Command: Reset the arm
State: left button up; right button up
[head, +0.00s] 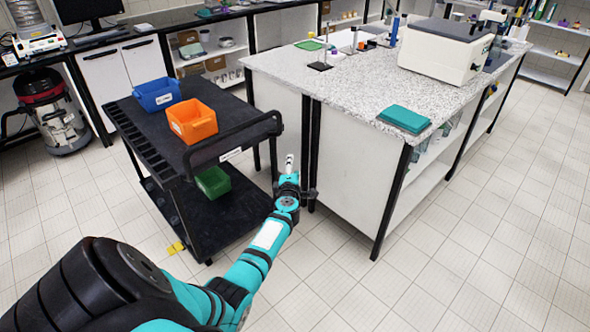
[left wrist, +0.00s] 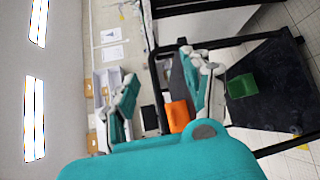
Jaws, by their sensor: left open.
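My left arm reaches forward from the lower left in the head view, with its teal and black links stretched out. My left gripper (head: 290,162) is in the gap between the black cart and the white-sided bench, in front of the cart's handle end. In the left wrist view the gripper (left wrist: 163,90) has its two fingers spread apart with nothing held between them. That view is turned on its side. My right gripper is not in either view.
A black cart (head: 150,127) holds a blue bin (head: 157,95) and an orange bin (head: 192,121). A green bin (head: 213,182) sits on its lower shelf. A speckled-top bench (head: 340,85) stands right of the gripper. The floor at lower right is clear.

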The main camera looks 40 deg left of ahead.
pick_arm(q)
jog(key=shift+a, duration=0.1)
dwell(0.4)
jog(key=s+d+f+m+g+h, duration=0.1)
jog(key=s+d+f+m+h, duration=0.2)
jog(key=s+d+f+m, duration=0.5)
jog(key=s+d+f+m+g+h, duration=0.1)
jog(key=s+d+f+m+h, duration=0.3)
jog(key=f, duration=0.7)
jog(key=s+d+f+m+h, duration=0.1)
jog(key=s+d+f+m, duration=0.35)
jog(key=d+f, duration=0.45)
jog(key=s+d+f+m+g+h, duration=0.1)
jog(key=s+d+f+m+g, duration=0.2)
jog(key=s, duration=0.9)
jog(key=s+d+f+m+g, duration=0.3)
jog(key=s+f+m, duration=0.3)
jog(key=s, duration=0.7)
jog(key=s+d+f+m+g+h, duration=0.1)
jog(key=s+d+f+m+g, duration=0.2)
jog(key=s+f, duration=0.5)
jog(key=s+d+m+b, duration=0.1)
jog(key=s, duration=0.4)
jog(key=shift+d+m+g+h, duration=0.2)
jog(key=shift+m+g+h, duration=0.1)
jog(key=shift+m, duration=0.05)
jog(key=shift+s+f, duration=0.1)
